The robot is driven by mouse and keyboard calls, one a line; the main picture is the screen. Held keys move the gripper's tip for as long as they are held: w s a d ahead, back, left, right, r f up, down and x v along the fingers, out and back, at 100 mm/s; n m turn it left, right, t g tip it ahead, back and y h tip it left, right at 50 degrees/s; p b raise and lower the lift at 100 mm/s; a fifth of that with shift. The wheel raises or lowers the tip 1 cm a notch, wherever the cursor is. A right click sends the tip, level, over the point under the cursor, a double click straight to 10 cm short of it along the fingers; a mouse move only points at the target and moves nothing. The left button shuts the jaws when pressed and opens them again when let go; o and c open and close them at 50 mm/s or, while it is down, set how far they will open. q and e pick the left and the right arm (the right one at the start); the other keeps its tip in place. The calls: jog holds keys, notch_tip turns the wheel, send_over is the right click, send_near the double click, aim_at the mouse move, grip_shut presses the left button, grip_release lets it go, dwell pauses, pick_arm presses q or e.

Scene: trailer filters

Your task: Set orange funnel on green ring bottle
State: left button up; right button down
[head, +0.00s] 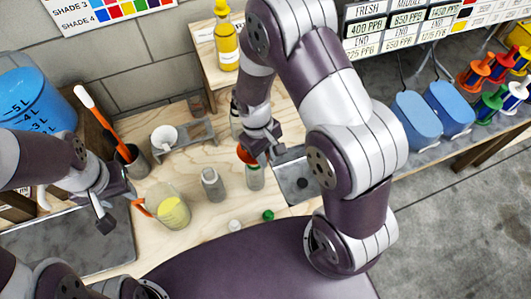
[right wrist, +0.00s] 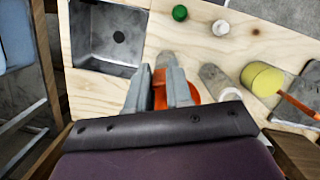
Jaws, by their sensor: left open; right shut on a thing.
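The orange funnel (head: 245,154) is in my right gripper (head: 264,146), which is shut on it. In the head view it shows just above and slightly left of the mouth of the green ring bottle (head: 255,178); I cannot tell whether they touch. The bottle stands upright on the wooden bench. In the right wrist view, orange parts of the funnel (right wrist: 196,96) show by my gripper (right wrist: 166,82), whose fingers hide much of it. My left gripper (head: 112,208) is open and empty at the left, above the dark grey surface.
A second grey bottle (head: 212,185) stands left of the green ring bottle. A beaker of yellow liquid (head: 172,211), a white cap (head: 235,225) and a green cap (head: 268,215) are nearby. A metal sink (head: 298,184) lies to the right. A blue container (head: 32,98) stands far left.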

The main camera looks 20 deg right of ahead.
jog(key=shift+f, duration=0.25)
jog(key=c, duration=1.3)
grip_release()
jog(key=d+p+v, duration=0.1)
jog(key=p+v, duration=0.8)
jog(key=v, duration=0.2)
jog(key=shift+a, duration=0.45)
